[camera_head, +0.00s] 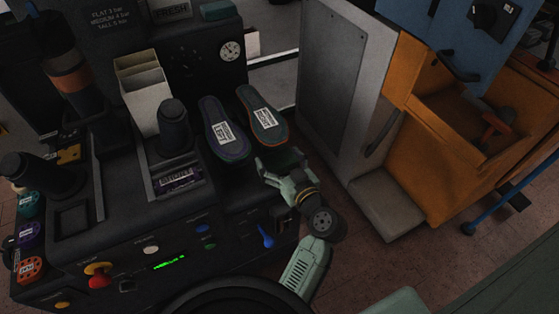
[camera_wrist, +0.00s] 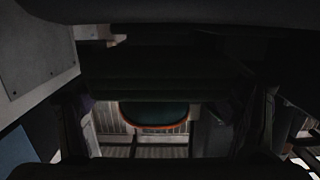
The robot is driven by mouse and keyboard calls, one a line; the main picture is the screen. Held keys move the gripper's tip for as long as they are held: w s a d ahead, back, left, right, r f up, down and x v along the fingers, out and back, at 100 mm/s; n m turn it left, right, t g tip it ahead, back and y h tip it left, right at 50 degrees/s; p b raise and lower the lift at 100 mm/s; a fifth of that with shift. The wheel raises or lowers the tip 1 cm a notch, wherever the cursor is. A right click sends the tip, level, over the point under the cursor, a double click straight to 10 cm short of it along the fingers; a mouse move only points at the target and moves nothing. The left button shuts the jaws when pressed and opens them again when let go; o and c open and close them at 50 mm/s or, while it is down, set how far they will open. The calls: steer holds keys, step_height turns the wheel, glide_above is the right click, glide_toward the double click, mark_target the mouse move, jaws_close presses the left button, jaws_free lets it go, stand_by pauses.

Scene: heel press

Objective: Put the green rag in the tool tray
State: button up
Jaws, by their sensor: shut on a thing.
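My gripper (camera_head: 281,165) is over the right edge of the dark machine, just in front of the heel of an orange-edged sole. It is shut on a dark, faintly greenish thing (camera_wrist: 165,84), seen as a wide band in the wrist view. It is too dark to tell surely that this is the green rag. I see no other rag. An open orange bin (camera_head: 440,105) at the right has a dark and orange tool-like thing (camera_head: 497,126) in it. I cannot tell whether this bin is the tool tray.
The orange-edged sole (camera_head: 262,113) also shows in the wrist view (camera_wrist: 155,114). A purple-edged sole (camera_head: 223,128) lies beside it. A cream holder (camera_head: 143,95) and dark knobs stand at the left. A pale cabinet (camera_head: 342,75) stands right of my gripper. Brown floor (camera_head: 370,260) is open in front.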

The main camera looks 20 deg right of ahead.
steer(key=shift+f, duration=0.85)
steer(key=shift+f, duration=0.2)
steer(key=o, duration=1)
steer(key=shift+r, duration=0.1)
